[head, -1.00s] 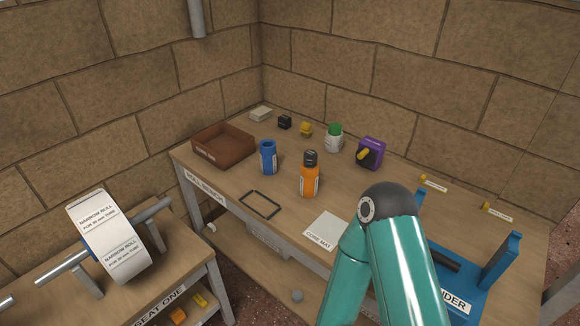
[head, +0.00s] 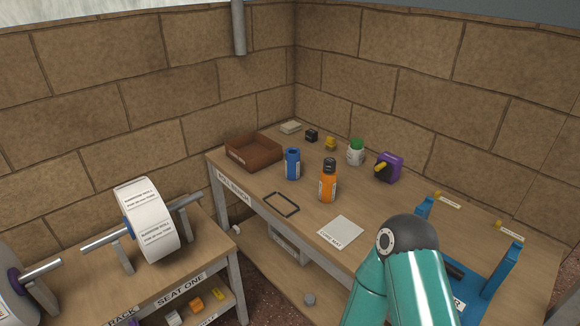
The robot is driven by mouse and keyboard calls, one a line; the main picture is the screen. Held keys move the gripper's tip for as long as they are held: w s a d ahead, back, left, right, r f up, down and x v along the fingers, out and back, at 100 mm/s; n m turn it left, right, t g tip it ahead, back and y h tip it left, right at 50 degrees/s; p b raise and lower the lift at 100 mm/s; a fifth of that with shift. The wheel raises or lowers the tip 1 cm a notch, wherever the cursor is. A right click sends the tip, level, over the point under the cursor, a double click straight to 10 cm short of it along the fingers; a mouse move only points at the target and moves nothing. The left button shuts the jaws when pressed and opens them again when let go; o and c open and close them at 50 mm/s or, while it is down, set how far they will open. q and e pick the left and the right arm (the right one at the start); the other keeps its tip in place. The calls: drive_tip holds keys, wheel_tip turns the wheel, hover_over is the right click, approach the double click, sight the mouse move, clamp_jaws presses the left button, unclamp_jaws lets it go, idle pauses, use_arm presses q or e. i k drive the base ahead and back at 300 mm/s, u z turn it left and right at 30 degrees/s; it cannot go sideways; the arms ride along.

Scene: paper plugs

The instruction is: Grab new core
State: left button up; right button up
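No thing in view is clearly marked as the new core. A white mat labelled CORE MAT (head: 343,230) lies bare on the roll bench (head: 262,204). A blue cylinder (head: 292,165) with an open-looking top stands upright on the bench, left of an orange bottle (head: 327,184) with a dark cap. A wide white paper roll (head: 150,218) sits on a metal bar on the lower left bench. One of my arms, teal with a dark joint, shows at the lower right and covers part of a blue stand (head: 505,272). Neither gripper shows.
A brown tray (head: 254,152), a black frame (head: 281,204), a white pot with a green top (head: 356,152) and a purple dispenser (head: 388,168) stand on the bench. Part of another roll (head: 12,295) shows at the left edge. Block walls close off the back.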

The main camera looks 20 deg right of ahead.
sight(292, 158)
drive_tip(key=u, duration=0.05)
drive_tip(key=i, duration=0.9)
drive_tip(key=z, duration=0.1)
